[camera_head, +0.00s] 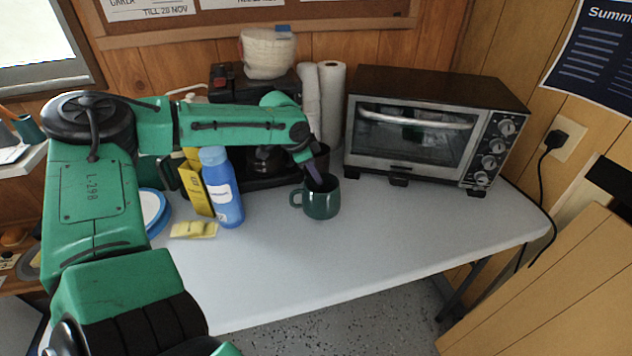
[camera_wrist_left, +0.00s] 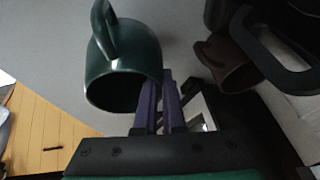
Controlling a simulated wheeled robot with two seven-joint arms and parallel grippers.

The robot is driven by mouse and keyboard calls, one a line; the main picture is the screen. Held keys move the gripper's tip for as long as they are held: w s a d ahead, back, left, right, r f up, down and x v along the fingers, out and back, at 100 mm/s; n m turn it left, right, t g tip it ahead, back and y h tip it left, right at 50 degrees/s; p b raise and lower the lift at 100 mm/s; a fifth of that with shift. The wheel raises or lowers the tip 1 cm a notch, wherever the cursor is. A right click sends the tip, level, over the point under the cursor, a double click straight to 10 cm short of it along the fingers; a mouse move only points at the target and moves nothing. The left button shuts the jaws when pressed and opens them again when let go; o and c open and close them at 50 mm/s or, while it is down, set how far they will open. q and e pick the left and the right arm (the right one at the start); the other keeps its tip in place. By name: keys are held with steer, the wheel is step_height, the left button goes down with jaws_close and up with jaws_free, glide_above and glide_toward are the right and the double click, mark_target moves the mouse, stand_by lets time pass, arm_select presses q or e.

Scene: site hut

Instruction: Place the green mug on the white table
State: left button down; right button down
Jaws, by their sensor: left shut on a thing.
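The green mug (camera_head: 322,198) is upright at the middle of the white table (camera_head: 400,235), its handle to the left. I cannot tell whether its base touches the top or hangs just above it. My left gripper (camera_head: 316,177) comes down from behind it, with its purple fingers shut on the mug's rim. In the left wrist view the fingers (camera_wrist_left: 162,95) lie against the side of the mug (camera_wrist_left: 125,65). My right gripper is not in view.
A blue bottle (camera_head: 222,188), a yellow box (camera_head: 195,186) and a yellow sponge (camera_head: 194,230) stand or lie left of the mug. A toaster oven (camera_head: 415,127) is behind right. A dark brown mug (camera_wrist_left: 226,62) is close to the fingers. The table's front and right are clear.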

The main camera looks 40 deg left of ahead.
arm_select(q)
steer(key=shift+f, duration=0.75)
steer(key=c, duration=1)
jaws_free()
steer(key=shift+f, duration=0.1)
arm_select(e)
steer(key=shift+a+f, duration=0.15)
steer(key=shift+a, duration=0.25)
